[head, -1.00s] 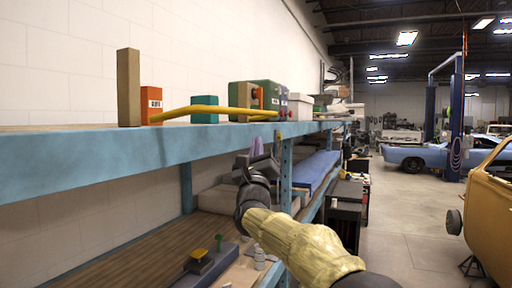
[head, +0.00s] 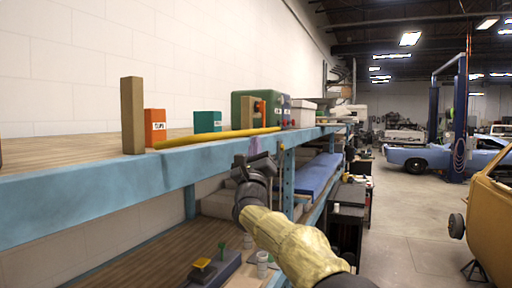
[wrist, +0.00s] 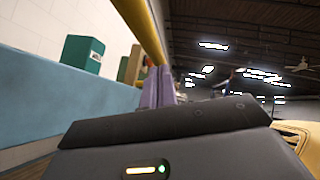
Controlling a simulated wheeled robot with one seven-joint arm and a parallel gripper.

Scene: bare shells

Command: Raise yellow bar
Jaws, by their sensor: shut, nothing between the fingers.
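The yellow bar (head: 218,137) lies along the front of the blue-edged upper shelf in the head view. Its near end is by the wooden post (head: 132,115). It also shows in the wrist view (wrist: 142,27), crossing the top, above the purple fingers. My gripper (head: 256,150) is at the shelf's front edge, below the bar's far part. Its purple fingers (wrist: 157,88) are shut and hold nothing. In the wrist view their tips are close to the bar; I cannot tell whether they touch it.
On the upper shelf (head: 90,178) stand an orange box (head: 155,126), a teal box (head: 207,122) and a green case (head: 258,105). The lower shelf (head: 130,262) holds small items. The aisle (head: 410,220) at right is clear.

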